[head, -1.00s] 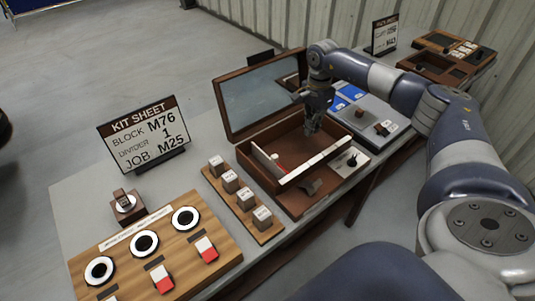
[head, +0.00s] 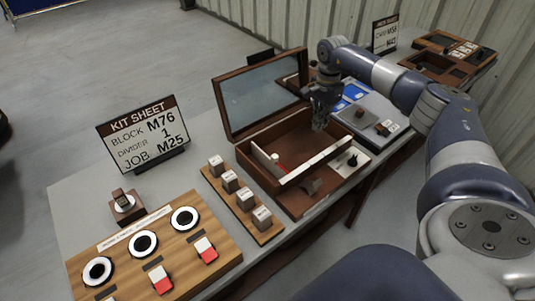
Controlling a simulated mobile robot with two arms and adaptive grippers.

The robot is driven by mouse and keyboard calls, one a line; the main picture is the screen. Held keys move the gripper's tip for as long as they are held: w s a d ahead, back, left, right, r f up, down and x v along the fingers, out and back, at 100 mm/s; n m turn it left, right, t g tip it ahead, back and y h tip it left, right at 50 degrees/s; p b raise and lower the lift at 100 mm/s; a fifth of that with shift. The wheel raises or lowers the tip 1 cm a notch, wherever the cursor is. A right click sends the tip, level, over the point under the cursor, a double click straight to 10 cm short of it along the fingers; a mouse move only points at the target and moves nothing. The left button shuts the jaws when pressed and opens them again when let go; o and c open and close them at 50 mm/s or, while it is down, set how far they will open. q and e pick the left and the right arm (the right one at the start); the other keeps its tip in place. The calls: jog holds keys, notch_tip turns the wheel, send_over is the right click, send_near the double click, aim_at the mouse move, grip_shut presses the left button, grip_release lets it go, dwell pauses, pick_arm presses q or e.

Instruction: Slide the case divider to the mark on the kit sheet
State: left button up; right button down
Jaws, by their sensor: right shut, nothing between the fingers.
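The wooden case (head: 243,150) stands open on the grey table with its lid tilted back. The case divider (head: 266,163) is a pale upright panel inside, near the left end, with a small red part beside it. A white strip (head: 318,160) runs along the case's front edge; any marks on it are too small to read. The kit sheet (head: 143,137) stands at the left and reads block M76, divider 1, job M25. My right gripper (head: 318,127) is shut and empty over the right end of the case, apart from the divider. My left gripper is not in view.
A wooden rack (head: 230,203) with several grey blocks stands left of the case. A wooden board (head: 130,232) with dials and red-white switches lies at the front left. A grey panel (head: 375,118) with blue areas is at the right.

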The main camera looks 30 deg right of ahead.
jog(key=shift+a+r, duration=0.1)
jog(key=shift+a, duration=0.1)
notch_tip(320, 180, up, 8)
jog(key=p, duration=0.6)
jog(key=shift+a+p, duration=0.25)
jog(key=shift+p, duration=0.15)
dwell(0.3)
